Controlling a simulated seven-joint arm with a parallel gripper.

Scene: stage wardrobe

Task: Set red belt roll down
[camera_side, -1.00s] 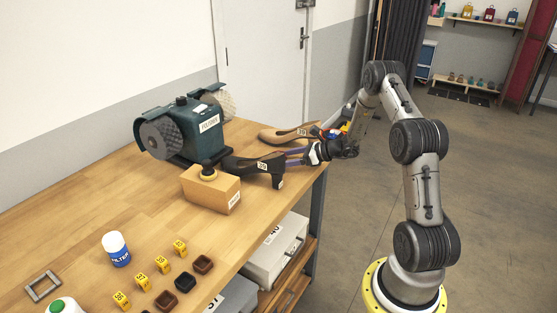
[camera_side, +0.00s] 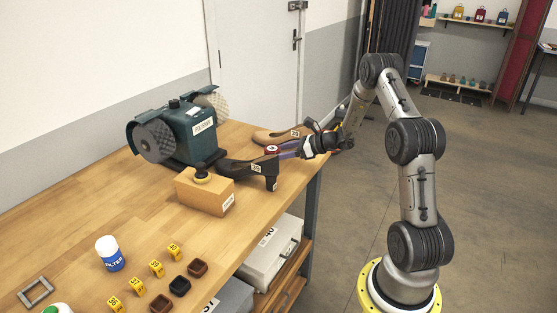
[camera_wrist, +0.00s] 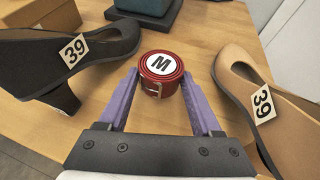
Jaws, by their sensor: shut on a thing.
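The red belt roll (camera_wrist: 152,88) is a coiled red belt with a buckle and a white top label marked M. In the wrist view it sits between the two purple fingers of my gripper (camera_wrist: 160,82), which is shut on it. In the side view the roll (camera_side: 272,149) shows at the fingertips of my gripper (camera_side: 281,151), just behind the heel end of the black shoe. Its underside is hidden there, so I cannot tell whether it touches the bench (camera_side: 150,205).
A black shoe (camera_wrist: 98,50) tagged 39 stands close left of the roll, and a tan shoe (camera_wrist: 240,88) tagged 39 close right. A polisher (camera_side: 190,135) and a cardboard-coloured block (camera_side: 205,195) are nearby. Wood between the shoes is bare.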

